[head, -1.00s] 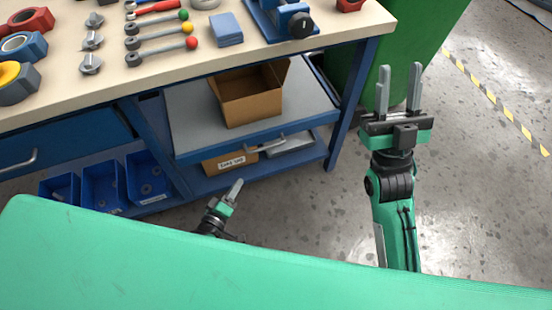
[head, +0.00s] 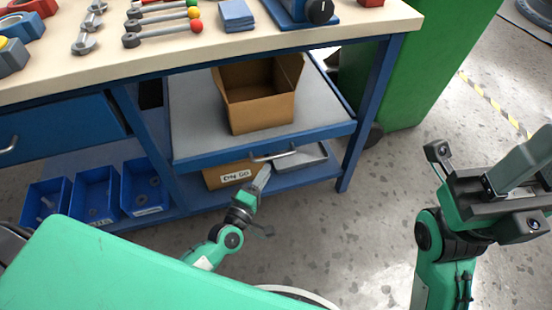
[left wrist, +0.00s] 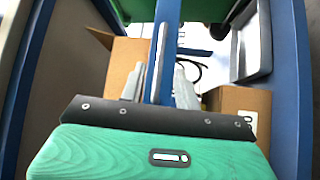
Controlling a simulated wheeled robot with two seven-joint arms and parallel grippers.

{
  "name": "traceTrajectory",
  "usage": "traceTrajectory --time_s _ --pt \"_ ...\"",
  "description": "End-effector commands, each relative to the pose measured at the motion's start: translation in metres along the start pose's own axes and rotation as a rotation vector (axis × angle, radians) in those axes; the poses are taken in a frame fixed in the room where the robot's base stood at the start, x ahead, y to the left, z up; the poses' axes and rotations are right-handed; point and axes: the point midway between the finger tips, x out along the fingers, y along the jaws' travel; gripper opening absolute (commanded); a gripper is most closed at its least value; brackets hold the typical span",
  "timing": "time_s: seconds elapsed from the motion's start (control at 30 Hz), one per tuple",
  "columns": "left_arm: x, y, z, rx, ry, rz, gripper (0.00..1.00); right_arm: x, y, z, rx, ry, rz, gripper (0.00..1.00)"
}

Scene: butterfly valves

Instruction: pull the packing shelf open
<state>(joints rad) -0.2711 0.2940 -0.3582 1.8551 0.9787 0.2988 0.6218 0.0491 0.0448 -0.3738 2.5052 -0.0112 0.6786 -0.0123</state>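The packing shelf (head: 195,125) is a grey board with a blue front under the workbench, and an open cardboard box (head: 262,112) stands on it. Its metal bar handle (head: 273,155) is on the blue front. My left gripper (head: 263,176) is just below and in front of the handle in the head view. In the left wrist view my left gripper (left wrist: 160,85) is open, its fingers on either side of the grey handle (left wrist: 154,62) and the blue front edge. Contact cannot be told. My right gripper (head: 535,165) is open and empty at the right, partly cut off.
A lower shelf holds a labelled carton (head: 228,174) and a grey tray (head: 303,157). Blue bins (head: 97,195) stand to the left. The bench leg (head: 370,125) and a green container (head: 425,70) are on the right. The floor in front is clear.

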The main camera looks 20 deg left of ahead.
Motion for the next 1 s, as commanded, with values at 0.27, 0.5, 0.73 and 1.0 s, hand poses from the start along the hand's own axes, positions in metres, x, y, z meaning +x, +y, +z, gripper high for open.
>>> traceTrajectory --time_s 0.27,0.5,0.73,1.0 --pt "0.053 -0.001 0.000 -0.001 0.002 0.002 0.32 0.001 -0.005 0.001 0.017 0.018 -0.009 0.36" --pt "0.071 0.000 0.000 -0.001 0.000 -0.001 0.32 0.003 -0.008 0.001 0.025 0.023 -0.013 0.36" --pt "0.072 0.000 0.000 0.000 0.000 -0.001 0.32 0.004 -0.008 0.002 0.025 0.022 -0.013 0.36" --pt "0.072 0.000 0.000 0.000 0.000 -0.001 0.00 0.004 -0.008 0.002 0.025 0.024 -0.012 0.36"
